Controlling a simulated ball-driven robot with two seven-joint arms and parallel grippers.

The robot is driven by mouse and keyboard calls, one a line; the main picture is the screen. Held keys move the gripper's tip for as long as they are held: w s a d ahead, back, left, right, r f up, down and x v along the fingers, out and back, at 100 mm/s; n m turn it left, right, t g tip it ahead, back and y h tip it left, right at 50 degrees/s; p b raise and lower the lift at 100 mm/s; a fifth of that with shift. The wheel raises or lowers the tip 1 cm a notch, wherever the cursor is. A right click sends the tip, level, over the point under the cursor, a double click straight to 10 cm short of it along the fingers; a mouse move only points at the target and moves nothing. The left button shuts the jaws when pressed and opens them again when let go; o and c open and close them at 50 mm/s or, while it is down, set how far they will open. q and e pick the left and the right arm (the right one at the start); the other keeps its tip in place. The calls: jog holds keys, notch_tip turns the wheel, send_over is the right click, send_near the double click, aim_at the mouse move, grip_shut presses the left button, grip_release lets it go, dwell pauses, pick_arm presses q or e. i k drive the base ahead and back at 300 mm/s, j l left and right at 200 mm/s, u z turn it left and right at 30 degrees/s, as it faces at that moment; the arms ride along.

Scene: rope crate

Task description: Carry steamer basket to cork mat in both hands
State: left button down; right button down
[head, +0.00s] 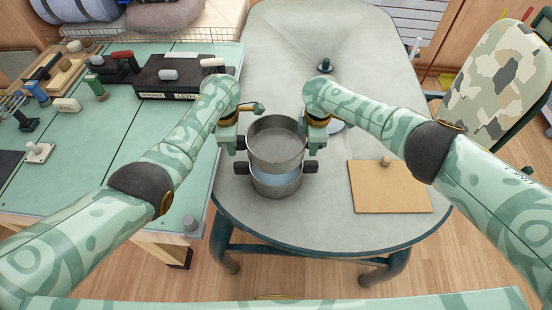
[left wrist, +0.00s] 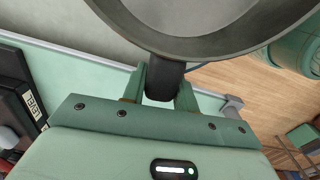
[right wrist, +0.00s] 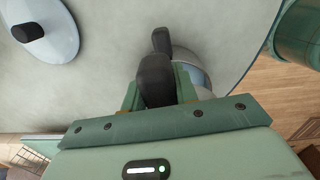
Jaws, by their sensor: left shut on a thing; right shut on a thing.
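The steamer basket (head: 276,150) is a round grey metal pan. In the head view it is over a similar metal pot (head: 277,187) with pale blue inside, overlapping its back part. My left gripper (head: 240,142) is shut on the basket's left dark handle (left wrist: 165,82). My right gripper (head: 314,142) is shut on its right dark handle (right wrist: 155,80). The basket's rim (left wrist: 190,45) fills the top of the left wrist view. The cork mat (head: 390,194) lies to the right on the grey table, with a small wooden knob-like piece (head: 385,160) at its back edge.
The pot's own dark handles (head: 311,167) stick out below my grippers. A pale round lid (right wrist: 50,30) with a dark knob lies behind my right gripper. The grey table (head: 300,222) is bare between pot and mat. A green workbench (head: 75,170) with tools adjoins on the left.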

aim_at(382, 191)
jog(key=k+l, duration=0.1)
jog(key=l, duration=0.7)
jog(key=k+l, duration=0.1)
jog(key=l, duration=0.75)
jog(key=z, duration=0.05)
